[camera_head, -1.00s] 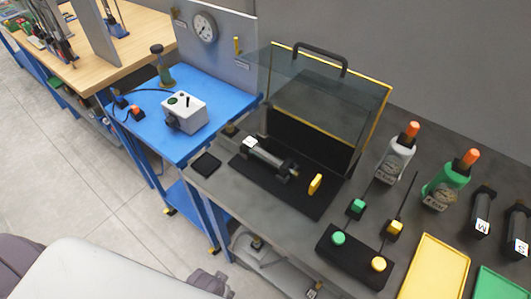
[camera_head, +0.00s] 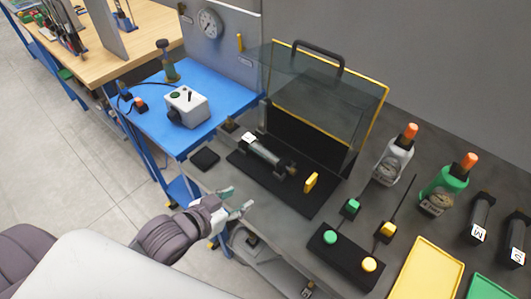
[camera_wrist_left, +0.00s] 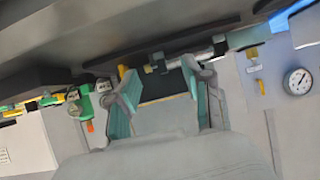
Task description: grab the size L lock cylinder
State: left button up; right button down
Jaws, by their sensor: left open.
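A silver cylinder with black end blocks (camera_head: 264,150) lies in a fixture on a black plate inside the open clear-lidded guard; the letter on its white label is too small to read. It also shows in the wrist view, beyond the fingers (camera_wrist_left: 190,57). Two black cylinders stand at the far right, one labelled M (camera_head: 481,216) and one labelled S (camera_head: 516,238). My left gripper (camera_head: 238,199) is open and empty at the bench's front edge, in front of and apart from the silver cylinder. Its green-padded fingers (camera_wrist_left: 160,85) spread apart in the wrist view. My right gripper is out of view.
The raised clear guard (camera_head: 330,85) with yellow edges stands behind the cylinder. A yellow tab (camera_head: 311,182) is on the black plate (camera_head: 300,203). A black button box (camera_head: 345,255) sits to the right. A grey control box (camera_head: 187,106) is on the blue table.

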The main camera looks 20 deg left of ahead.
pick_arm(q)
notch_tip(320, 180, up, 2)
jog(key=w+t+h, duration=0.1)
jog(key=w, duration=0.1)
jog(key=p, duration=0.1)
send_near(278, 165)
jog(key=shift+w+d+f+m, duration=0.25)
jog(key=shift+w+f+m, duration=0.05)
jog(key=shift+w+f, duration=0.7)
jog(key=p+x, duration=0.2)
jog(key=x, duration=0.3)
jog(key=shift+w+d+r, duration=0.1)
jog(key=shift+w+d, duration=0.05)
jog(key=shift+d, duration=0.05)
jog(key=shift+w+d, duration=0.1)
jog(key=shift+w, duration=0.1)
jog(key=shift+s, duration=0.1)
jog(key=shift+c, duration=0.8)
grip_shut()
jog(key=shift+w+r, duration=0.15)
jog(key=shift+w, duration=0.05)
